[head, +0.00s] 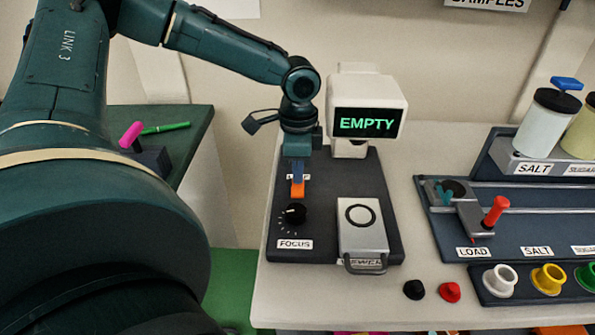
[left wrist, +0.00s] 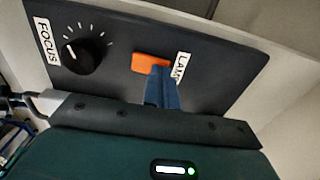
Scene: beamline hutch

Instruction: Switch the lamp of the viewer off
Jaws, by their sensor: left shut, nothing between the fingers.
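The viewer (head: 387,200) is a dark panel on the bench with a white screen head (head: 367,98) that reads EMPTY in green. Its orange lamp switch (head: 298,188) sits above the black focus knob (head: 294,213). My left gripper (head: 297,178) is shut and empty, its blue fingertips at the switch. In the left wrist view the fingertips (left wrist: 158,74) overlap the lower right part of the orange switch (left wrist: 148,61), beside the partly hidden LAMP label (left wrist: 181,66). I cannot tell whether they touch. My right gripper is not in view.
A metal drawer (head: 362,232) with a handle is on the viewer's right side. A black cap (head: 414,290) and a red cap (head: 450,292) lie in front. A rail panel with a red-handled slider (head: 495,211) and sample jars (head: 546,122) stand at the right.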

